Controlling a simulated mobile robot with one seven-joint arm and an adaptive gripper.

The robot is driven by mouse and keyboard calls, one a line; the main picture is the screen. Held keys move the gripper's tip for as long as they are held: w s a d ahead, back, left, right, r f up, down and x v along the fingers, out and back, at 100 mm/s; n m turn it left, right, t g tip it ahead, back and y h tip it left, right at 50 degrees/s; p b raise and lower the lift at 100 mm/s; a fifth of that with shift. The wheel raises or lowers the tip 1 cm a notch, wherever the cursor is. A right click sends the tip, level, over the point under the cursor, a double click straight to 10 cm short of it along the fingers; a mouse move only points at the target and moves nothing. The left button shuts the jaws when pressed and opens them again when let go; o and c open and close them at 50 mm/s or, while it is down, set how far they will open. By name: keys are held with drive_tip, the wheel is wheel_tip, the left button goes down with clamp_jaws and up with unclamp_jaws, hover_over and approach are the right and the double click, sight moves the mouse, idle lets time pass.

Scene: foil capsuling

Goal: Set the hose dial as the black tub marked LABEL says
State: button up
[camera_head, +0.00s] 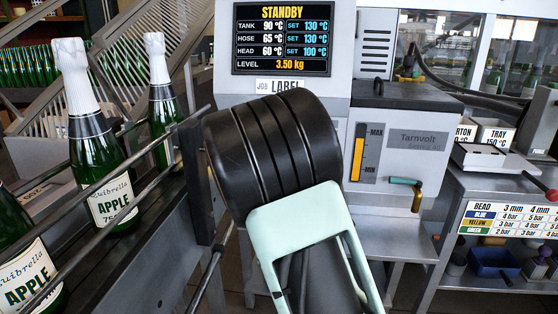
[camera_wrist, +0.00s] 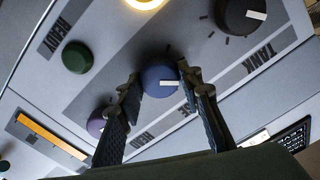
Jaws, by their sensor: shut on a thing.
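In the wrist view, my gripper (camera_wrist: 162,84) is shut on a blue dial (camera_wrist: 159,74), one finger on each side. The dial's white pointer mark faces right in the picture. The display (camera_head: 282,38) in the head view reads STANDBY, with HOSE at 65 °C and SET 130 °C. A tag below it reads JOB LABEL. I cannot make out a black tub marked LABEL. My arm hides the dial panel in the head view.
A green READY button (camera_wrist: 77,57) and a glowing lamp (camera_wrist: 146,3) are near the dials. Green bottles (camera_head: 102,150) stand on a railed conveyor at the left. A bead chart (camera_head: 507,219) hangs on the right bench, with a blue bin (camera_head: 492,262) below.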

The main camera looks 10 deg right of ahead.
drive_tip(key=shift+f+m+b, duration=0.15)
drive_tip(key=shift+m+b, duration=0.45)
drive_tip(key=o, duration=1.2)
drive_tip(key=shift+c, duration=0.2)
drive_tip(key=v, duration=1.2)
